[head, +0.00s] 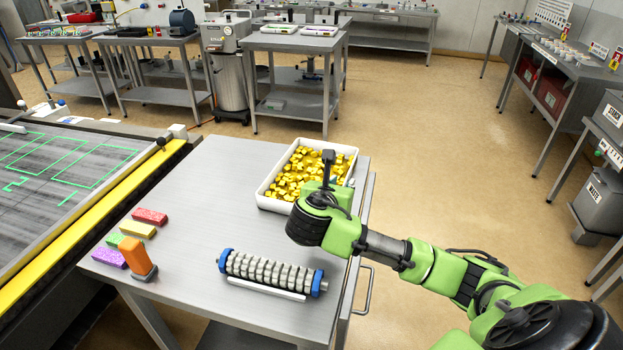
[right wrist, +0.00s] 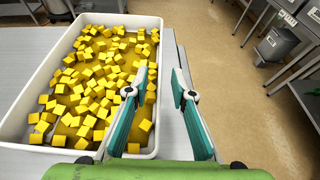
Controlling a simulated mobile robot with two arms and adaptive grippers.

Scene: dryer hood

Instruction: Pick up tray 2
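A white tray (head: 266,200) filled with small yellow cubes sits on the metal table, near its far right corner. I cannot read a number on it. My right gripper (head: 340,172) is at the tray's right side in the head view. In the right wrist view the gripper (right wrist: 164,86) is open with nothing between its fingers. Its left finger overlaps the right wall of the tray (right wrist: 156,148) and its right finger is outside, over the table. I cannot tell whether the left finger touches the wall. My left gripper is not in view.
A screened frame with a yellow edge (head: 90,235) adjoins on the left. Two more white trays (head: 279,29) stand on a back table.

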